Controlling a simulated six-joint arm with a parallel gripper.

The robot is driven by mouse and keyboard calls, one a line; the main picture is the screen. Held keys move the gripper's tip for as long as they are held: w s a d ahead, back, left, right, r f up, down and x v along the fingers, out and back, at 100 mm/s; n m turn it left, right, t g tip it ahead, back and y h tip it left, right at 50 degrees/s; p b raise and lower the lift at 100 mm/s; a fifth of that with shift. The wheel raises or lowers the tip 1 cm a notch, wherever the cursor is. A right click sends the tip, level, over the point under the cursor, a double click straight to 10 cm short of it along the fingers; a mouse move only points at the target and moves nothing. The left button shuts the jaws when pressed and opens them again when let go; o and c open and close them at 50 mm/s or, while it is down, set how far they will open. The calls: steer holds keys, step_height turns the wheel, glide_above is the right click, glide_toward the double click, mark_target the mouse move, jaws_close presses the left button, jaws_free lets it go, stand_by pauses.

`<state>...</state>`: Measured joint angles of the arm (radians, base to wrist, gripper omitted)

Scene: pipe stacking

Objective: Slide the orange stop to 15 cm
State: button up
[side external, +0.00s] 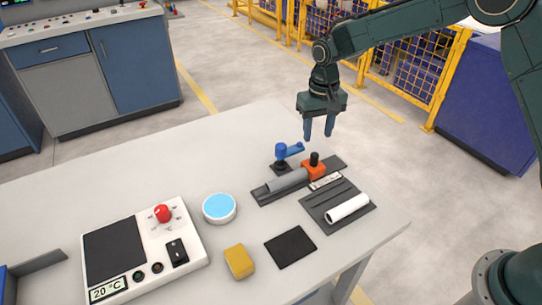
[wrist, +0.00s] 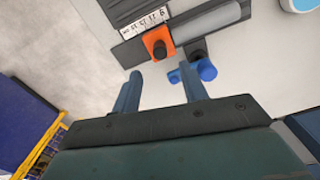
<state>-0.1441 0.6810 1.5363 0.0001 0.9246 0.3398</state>
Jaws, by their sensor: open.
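The orange stop (side external: 314,168) with a black knob on top sits on a dark rail (side external: 336,164) at the table's right part. It also shows in the wrist view (wrist: 149,52), beside a white scale (wrist: 146,22) whose figures I cannot read surely. A grey pipe (side external: 287,181) lies on the rail to the left of the stop, in the side view. My gripper (side external: 318,138) is open and empty, above the table and behind the stop. In the wrist view its two blue fingers (wrist: 160,88) are apart, below the stop in the picture, touching nothing that I can see.
A blue lever clamp (side external: 284,151) stands just behind the rail, close to my fingers in the wrist view. A white pipe (side external: 347,208) lies on a dark grooved rack (side external: 325,205). A black pad (side external: 290,247), yellow block (side external: 239,261), blue-topped disc (side external: 219,208) and control panel (side external: 150,255) stand leftward.

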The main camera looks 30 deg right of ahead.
mark_target(315, 154)
step_height(315, 154, down, 9)
steer(key=shift+r, duration=0.2)
stand_by(0.4)
jaws_close()
